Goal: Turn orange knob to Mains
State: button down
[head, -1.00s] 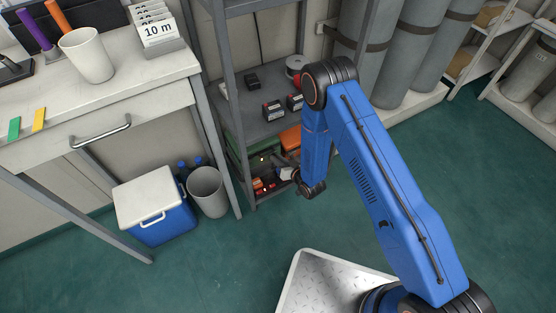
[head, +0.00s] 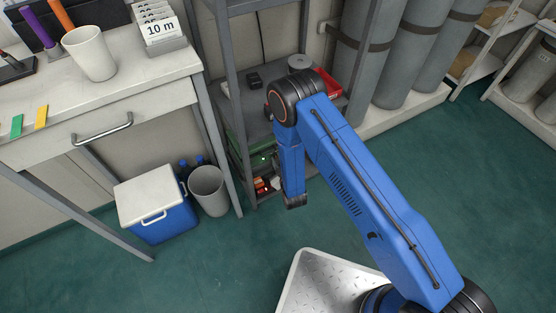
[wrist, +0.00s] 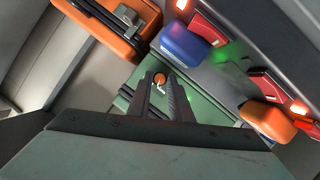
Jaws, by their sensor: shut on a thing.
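In the wrist view, a small round orange knob (wrist: 159,77) with a white pointer mark shows between my fingertips. My gripper (wrist: 161,84) is shut on it, and its fingers cover part of it. The printed positions around the knob, including Mains, cannot be read. In the head view, my arm hides the gripper and the knob at the lower shelf.
An orange case (wrist: 108,30) is at upper left. A grey bin (head: 208,190) and cooler (head: 156,207) stand left of the shelf.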

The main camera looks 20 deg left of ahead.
jog(key=shift+s+a+f+n+t+h, duration=0.15)
jog(key=shift+n+t, duration=0.2)
jog(key=shift+n, duration=0.25)
jog(key=shift+w+d+n+t+h, duration=0.15)
jog(key=shift+n+t, duration=0.2)
jog(key=shift+n, duration=0.25)
jog(key=shift+s+a, duration=0.1)
jog(key=c, duration=1.6)
grip_release()
